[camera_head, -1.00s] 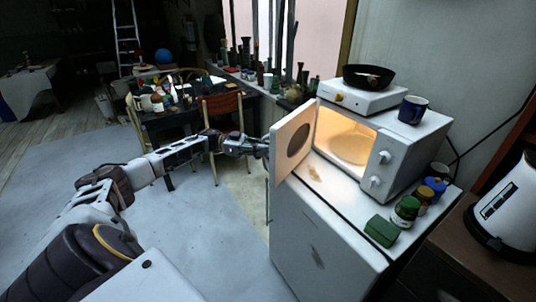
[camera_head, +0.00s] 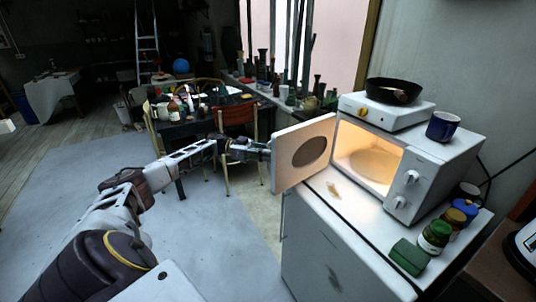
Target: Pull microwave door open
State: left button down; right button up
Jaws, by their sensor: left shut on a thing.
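The white microwave (camera_head: 425,172) stands on a white cabinet at the right, its lit inside and turntable (camera_head: 375,163) in view. Its door (camera_head: 303,152) is swung wide open towards the left, with a dark round window. My left arm reaches in from the left, and my left gripper (camera_head: 262,150) is at the outer edge of the door, shut on it. The fingertips are partly hidden behind the door. My right gripper is not in view.
A hotplate (camera_head: 386,111) with a black pan (camera_head: 394,91) and a blue mug (camera_head: 442,126) sit on the microwave. Jars (camera_head: 434,236) and a green box (camera_head: 408,256) stand on the cabinet (camera_head: 345,250) in front. A chair (camera_head: 238,125) and cluttered table are behind my gripper.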

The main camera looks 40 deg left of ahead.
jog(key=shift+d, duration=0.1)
pick_arm(q)
jog(key=c, duration=1.5)
grip_release()
jog(key=shift+v, duration=6)
jog(key=shift+f, duration=0.1)
